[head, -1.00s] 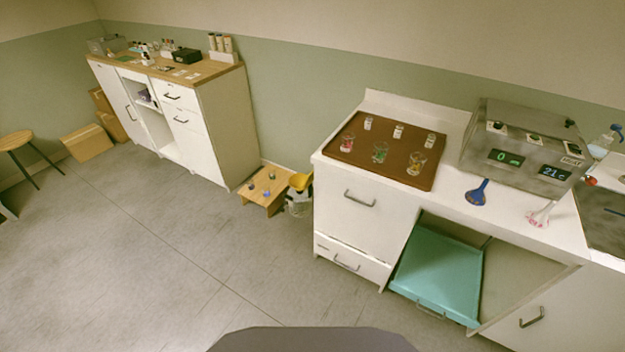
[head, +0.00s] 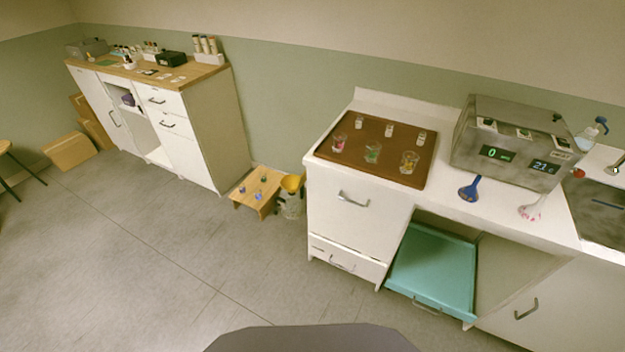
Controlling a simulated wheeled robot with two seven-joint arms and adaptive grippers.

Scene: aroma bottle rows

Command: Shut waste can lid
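The waste can (head: 291,206) is a small greyish, see-through-looking bin on the floor, between the low wooden stool and the right-hand white counter. Its yellow lid (head: 292,184) sits at its top and appears tilted up; the exact lid angle is too small to tell. Neither of my grippers is in the head view.
A low wooden stool (head: 258,188) with several small bottles stands left of the can. The white counter (head: 340,200) is close on its right, with a teal pull-out tray (head: 432,268) low down. A wood-topped cabinet (head: 205,130) stands further left. The grey floor (head: 150,260) in front is clear.

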